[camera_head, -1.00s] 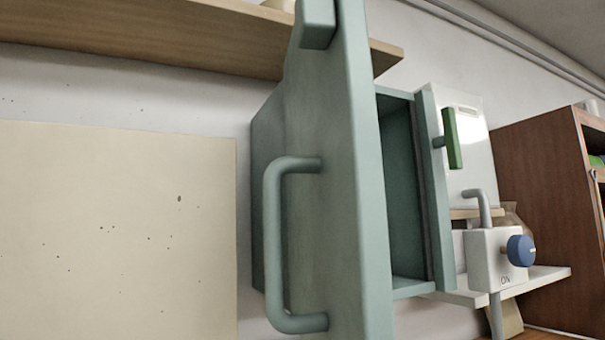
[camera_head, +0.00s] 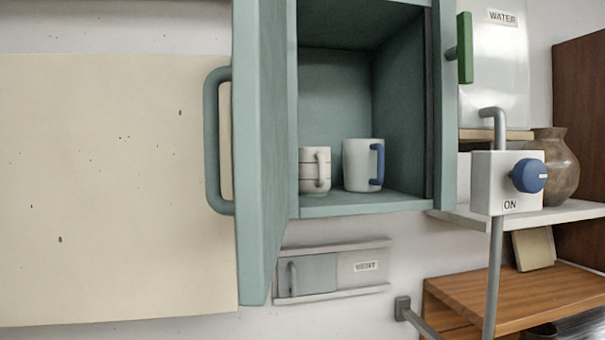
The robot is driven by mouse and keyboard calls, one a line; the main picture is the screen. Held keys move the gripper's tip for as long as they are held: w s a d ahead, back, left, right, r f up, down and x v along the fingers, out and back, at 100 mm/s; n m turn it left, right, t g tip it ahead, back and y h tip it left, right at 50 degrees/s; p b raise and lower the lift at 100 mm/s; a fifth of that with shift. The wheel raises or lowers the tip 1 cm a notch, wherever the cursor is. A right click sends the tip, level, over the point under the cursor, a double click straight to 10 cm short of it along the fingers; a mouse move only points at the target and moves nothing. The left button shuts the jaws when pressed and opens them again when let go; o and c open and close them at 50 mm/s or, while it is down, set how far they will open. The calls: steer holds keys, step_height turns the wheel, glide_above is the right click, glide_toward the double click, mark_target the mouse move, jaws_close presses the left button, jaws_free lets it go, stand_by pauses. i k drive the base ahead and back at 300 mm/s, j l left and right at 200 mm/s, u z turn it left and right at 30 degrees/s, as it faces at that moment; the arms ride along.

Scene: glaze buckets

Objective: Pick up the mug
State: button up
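A white mug with a blue handle (camera_head: 357,166) stands upright on the floor of an open teal wall cabinet (camera_head: 335,205). Its handle faces right. A smaller off-white cup with dark bands (camera_head: 310,171) stands just left of it, partly hidden by the open cabinet door (camera_head: 262,150). My gripper is not in view.
The cabinet door swings out toward me on the left, with a big teal handle (camera_head: 212,140). At right are a switch box with a blue knob (camera_head: 490,183) on a grey pipe, a brown vase (camera_head: 556,165) and a white shelf (camera_head: 540,215). A vent panel (camera_head: 335,270) is below.

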mark_target(314, 163)
steer(key=l+u, duration=0.1)
steer(key=u, duration=0.5)
steer(key=i+l+u, duration=0.1)
steer(key=l+u, duration=0.35)
steer(key=l, duration=0.25)
steer(key=l+u, duration=0.45)
steer(key=l, duration=0.25)
